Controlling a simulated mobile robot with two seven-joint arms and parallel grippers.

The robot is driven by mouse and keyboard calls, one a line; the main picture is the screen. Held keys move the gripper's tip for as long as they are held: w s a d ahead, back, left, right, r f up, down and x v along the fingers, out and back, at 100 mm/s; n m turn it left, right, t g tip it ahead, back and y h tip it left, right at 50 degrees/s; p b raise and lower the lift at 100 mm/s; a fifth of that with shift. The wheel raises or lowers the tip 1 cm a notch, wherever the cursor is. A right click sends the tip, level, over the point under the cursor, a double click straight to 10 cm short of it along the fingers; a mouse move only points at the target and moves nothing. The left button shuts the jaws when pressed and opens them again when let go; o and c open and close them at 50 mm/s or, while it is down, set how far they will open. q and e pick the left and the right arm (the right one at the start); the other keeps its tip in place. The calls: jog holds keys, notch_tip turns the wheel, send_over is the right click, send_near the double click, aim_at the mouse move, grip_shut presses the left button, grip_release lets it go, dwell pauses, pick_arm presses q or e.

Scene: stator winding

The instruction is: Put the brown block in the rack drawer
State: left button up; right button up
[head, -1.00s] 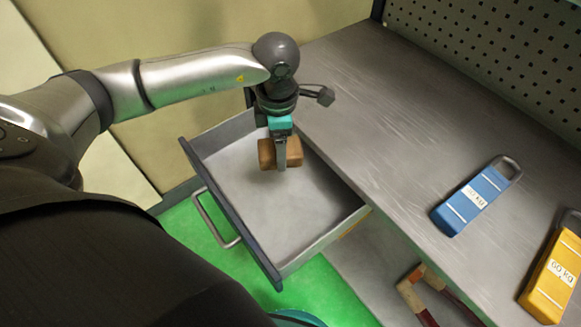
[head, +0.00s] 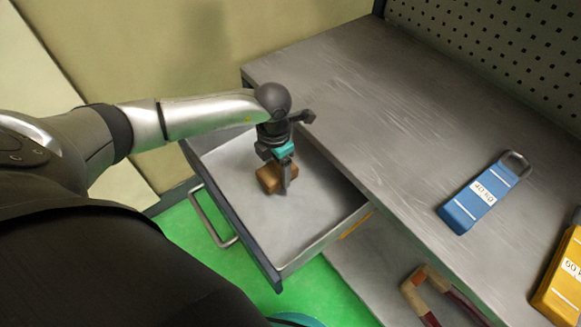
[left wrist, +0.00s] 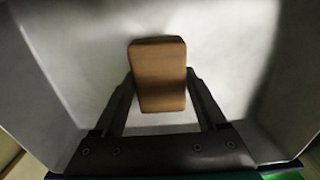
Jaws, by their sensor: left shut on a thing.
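The brown block (head: 270,179) is held in my left gripper (head: 284,178), inside the outline of the open rack drawer (head: 318,222). In the left wrist view the block (left wrist: 158,75) sits between the two dark fingers (left wrist: 160,112), with the pale drawer floor (left wrist: 225,55) behind it. The gripper points down into the drawer. I cannot tell whether the block touches the floor. My right gripper is not in view.
A grey bench top (head: 340,90) lies right of the drawer. On it are a blue weight (head: 478,200) and a yellow weight (head: 562,275). A red-handled tool (head: 430,290) lies on a lower shelf. The drawer handle (head: 212,218) faces left.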

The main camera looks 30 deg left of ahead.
pick_arm(q)
jog(key=shift+f, duration=0.45)
jog(key=w, duration=0.1)
jog(key=w+d, duration=0.1)
jog(key=w+f+b, duration=0.1)
jog(key=shift+w+d, duration=0.3)
jog(key=shift+w, duration=0.05)
jog(key=shift+f, duration=0.25)
jog(key=o, duration=1.1)
jog(key=shift+f, duration=0.1)
jog(key=o, duration=0.4)
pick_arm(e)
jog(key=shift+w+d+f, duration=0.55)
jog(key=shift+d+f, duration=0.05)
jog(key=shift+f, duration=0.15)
